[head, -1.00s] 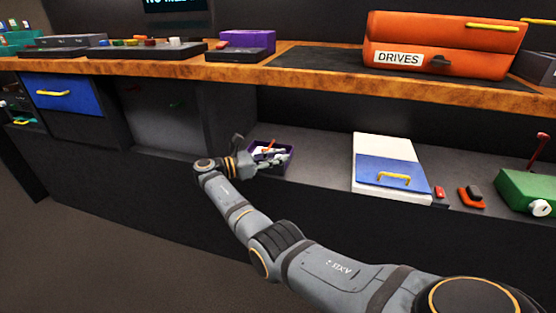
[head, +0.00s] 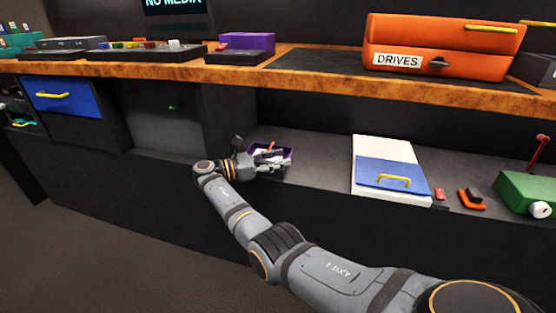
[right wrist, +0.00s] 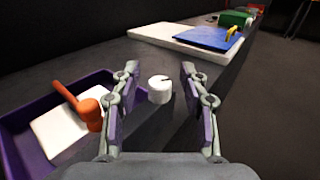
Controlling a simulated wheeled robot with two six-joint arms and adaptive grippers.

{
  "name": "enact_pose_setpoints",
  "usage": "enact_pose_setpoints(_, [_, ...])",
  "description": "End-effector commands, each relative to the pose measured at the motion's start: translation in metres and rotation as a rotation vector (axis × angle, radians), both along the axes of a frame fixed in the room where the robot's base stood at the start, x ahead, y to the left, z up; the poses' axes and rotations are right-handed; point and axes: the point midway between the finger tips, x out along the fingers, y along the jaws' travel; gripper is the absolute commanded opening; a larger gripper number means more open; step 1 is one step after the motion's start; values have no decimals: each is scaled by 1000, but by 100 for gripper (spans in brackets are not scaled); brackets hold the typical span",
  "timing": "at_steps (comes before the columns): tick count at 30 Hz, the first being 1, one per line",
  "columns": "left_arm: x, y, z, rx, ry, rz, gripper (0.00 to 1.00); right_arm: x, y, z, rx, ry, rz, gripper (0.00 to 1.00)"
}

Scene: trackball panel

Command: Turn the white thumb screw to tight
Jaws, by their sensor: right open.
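A white thumb screw (right wrist: 159,91), a round knob with a dark line on its top, shows in the right wrist view. It lies between and slightly beyond my two right fingertips, with a gap on each side. In the head view I cannot make it out by my gripper. My right gripper (head: 270,163) is at the shelf's front edge, beside the purple tray. Its fingers (right wrist: 159,84) are spread in the right wrist view and hold nothing. My left gripper is not in view.
The purple tray (right wrist: 16,128) holds an orange-handled tool (right wrist: 80,104) and a white piece, close to my left finger. A white case with a blue panel (head: 392,171) and a green box (head: 525,190) with a white knob (head: 540,210) stand farther right. A wooden worktop (head: 300,83) overhangs the shelf.

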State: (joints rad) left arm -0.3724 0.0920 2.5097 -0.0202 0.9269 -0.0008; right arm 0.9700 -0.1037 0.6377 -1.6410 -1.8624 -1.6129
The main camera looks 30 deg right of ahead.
Motion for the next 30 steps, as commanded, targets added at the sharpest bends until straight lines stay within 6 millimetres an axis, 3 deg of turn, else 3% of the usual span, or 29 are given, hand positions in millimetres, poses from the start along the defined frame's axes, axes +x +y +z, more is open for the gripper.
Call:
enact_pose_setpoints(15, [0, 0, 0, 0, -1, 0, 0, 0, 0, 91, 1, -2, 1, 45])
enact_pose_setpoints(27, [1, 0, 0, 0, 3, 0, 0, 0, 0, 99, 0, 1, 2, 45])
enact_pose_setpoints(29, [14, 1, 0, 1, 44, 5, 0, 1, -1, 100, 4, 8, 16, 45])
enact_pose_setpoints(30, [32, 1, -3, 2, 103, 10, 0, 3, -1, 100, 9, 19, 39, 45])
